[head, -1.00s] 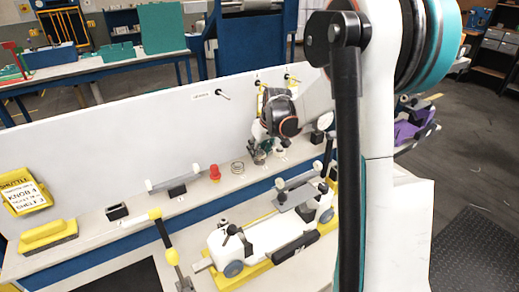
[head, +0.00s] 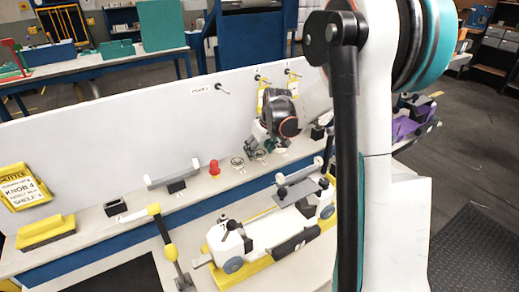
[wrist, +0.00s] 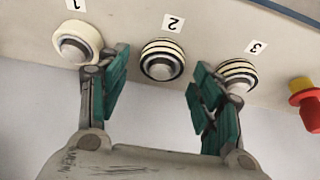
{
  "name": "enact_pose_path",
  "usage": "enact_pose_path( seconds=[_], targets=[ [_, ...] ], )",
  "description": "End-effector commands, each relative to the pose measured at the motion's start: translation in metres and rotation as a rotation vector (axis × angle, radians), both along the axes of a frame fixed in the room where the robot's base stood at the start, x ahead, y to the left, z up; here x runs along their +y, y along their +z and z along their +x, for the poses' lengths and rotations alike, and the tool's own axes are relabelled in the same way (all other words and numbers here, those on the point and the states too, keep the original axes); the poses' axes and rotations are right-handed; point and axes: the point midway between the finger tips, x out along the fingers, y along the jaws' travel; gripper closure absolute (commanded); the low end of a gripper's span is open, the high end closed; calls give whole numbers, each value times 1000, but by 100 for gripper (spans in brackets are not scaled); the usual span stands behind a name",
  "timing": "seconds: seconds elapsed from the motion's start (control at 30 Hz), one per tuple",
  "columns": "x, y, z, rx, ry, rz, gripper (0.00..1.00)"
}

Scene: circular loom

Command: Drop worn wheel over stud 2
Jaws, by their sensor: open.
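Stud 2 (wrist: 159,68) shows between the fingertips, a grey round end ringed by black and cream bands. The bands look like a wheel around the stud; I cannot tell whether this is the worn wheel. Stud 1 (wrist: 72,47) has a thick cream wheel around it, beside the left finger. Stud 3 (wrist: 238,73) has similar striped bands, partly hidden by the right finger. In the head view my gripper (head: 257,139) hangs above the shelf, over the ring at stud 2 (head: 260,156).
A red knob on a yellow base (wrist: 306,97) stands right of stud 3. In the head view a white backboard (head: 120,130) with hooks rises behind the shelf. A white fixture on a yellow base (head: 270,247) and a yellow-handled lever (head: 166,246) stand in front.

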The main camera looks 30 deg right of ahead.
Motion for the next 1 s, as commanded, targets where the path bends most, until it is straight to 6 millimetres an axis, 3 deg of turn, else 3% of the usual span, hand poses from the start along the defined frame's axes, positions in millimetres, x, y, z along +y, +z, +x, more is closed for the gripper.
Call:
enact_pose_path(
  seconds=[0.27, 0.8, 1.0],
  targets=[
    [0, 7, -3, 0, 0, 0, 40],
    [-1, 92, -38, 0, -1, 0, 40],
    [-2, 108, -45, 0, -1, 0, 40]
  ],
)
